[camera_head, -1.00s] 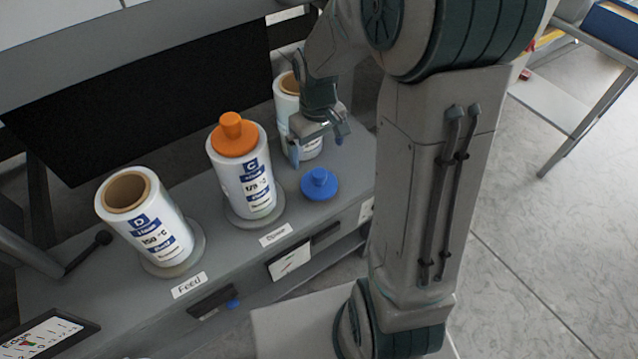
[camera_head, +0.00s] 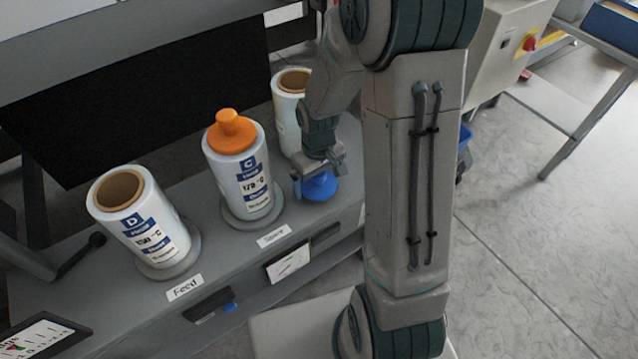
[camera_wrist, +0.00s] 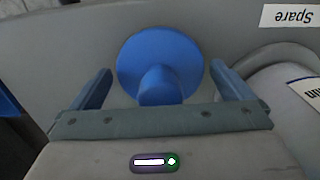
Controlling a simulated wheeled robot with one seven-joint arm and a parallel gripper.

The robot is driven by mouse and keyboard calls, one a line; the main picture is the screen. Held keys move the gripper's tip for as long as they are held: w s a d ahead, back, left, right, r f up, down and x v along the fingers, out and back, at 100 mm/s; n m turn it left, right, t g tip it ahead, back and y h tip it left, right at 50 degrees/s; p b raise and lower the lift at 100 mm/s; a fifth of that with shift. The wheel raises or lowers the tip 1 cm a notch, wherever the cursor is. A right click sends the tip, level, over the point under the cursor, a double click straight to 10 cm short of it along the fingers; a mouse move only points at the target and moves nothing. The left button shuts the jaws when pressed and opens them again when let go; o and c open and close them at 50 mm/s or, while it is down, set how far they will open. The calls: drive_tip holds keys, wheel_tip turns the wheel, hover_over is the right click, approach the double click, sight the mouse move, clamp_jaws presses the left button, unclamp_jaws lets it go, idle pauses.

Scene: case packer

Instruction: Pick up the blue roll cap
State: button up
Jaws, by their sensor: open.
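The blue roll cap (camera_head: 320,187) sits on the grey shelf, knob up, right of the middle roll. In the head view my gripper (camera_head: 318,180) is over it and hides part of it. In the wrist view the cap's round disc and knob (camera_wrist: 160,75) lie between the two fingers of my gripper (camera_wrist: 165,85). The gripper is open, with a gap on each side of the knob. I cannot tell how far down the fingers reach beside it.
Roll C (camera_head: 240,180) wears an orange cap (camera_head: 230,133). Uncapped roll D (camera_head: 140,222) stands left on the grey shelf (camera_head: 215,255), and another roll (camera_head: 287,115) stands behind my gripper. A "Spare" label (camera_wrist: 291,16) is on the shelf front.

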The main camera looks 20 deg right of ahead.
drive_tip(key=c, duration=0.9)
drive_tip(key=shift+r, duration=0.1)
